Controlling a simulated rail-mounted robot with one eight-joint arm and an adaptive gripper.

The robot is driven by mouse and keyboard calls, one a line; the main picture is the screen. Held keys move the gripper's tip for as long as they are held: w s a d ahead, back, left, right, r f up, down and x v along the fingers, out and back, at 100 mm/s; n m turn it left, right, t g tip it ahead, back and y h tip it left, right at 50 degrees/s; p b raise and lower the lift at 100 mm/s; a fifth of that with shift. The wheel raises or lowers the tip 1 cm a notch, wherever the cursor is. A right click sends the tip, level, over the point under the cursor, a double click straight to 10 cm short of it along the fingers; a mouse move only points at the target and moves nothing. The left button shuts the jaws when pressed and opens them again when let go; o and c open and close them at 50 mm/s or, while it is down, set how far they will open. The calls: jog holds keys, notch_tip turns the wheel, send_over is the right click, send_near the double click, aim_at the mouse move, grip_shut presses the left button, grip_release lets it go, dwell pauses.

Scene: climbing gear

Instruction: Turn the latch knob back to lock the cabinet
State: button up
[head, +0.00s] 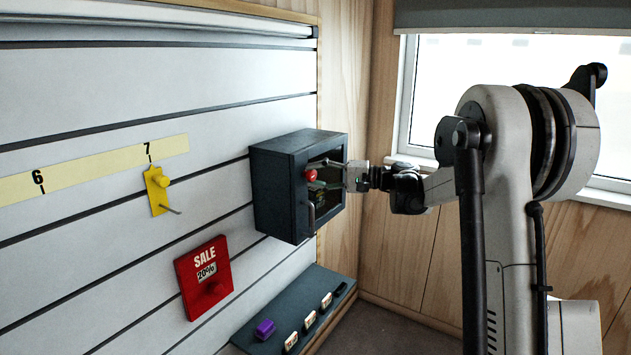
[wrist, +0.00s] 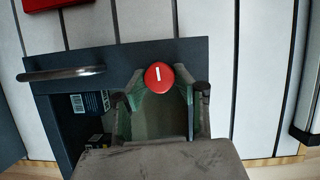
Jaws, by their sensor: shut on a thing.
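The dark grey cabinet (head: 278,190) hangs on the slatted wall, with a window in its door and a bar handle (head: 311,215) that also shows in the wrist view (wrist: 65,74). The round red latch knob (head: 310,175) is on the door's frame. In the wrist view the knob (wrist: 158,77) shows a short white mark, nearly upright in the picture. My gripper (head: 320,169) is at the knob, with one finger on each side, shut on it. The gripper's body hides the lower part of the door in the wrist view.
Boxed goods (wrist: 90,103) show behind the window. A yellow hook plate (head: 157,190) and a red SALE sign (head: 204,277) are on the wall to the left. Below the cabinet is a dark shelf (head: 275,335) with a purple item (head: 264,329). A window (head: 450,75) is at right.

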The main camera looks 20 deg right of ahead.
jog(key=shift+m, duration=0.4)
jog(key=o, duration=1.1)
jog(key=shift+o, duration=0.2)
jog(key=v, duration=1.2)
jog(key=shift+f, duration=0.3)
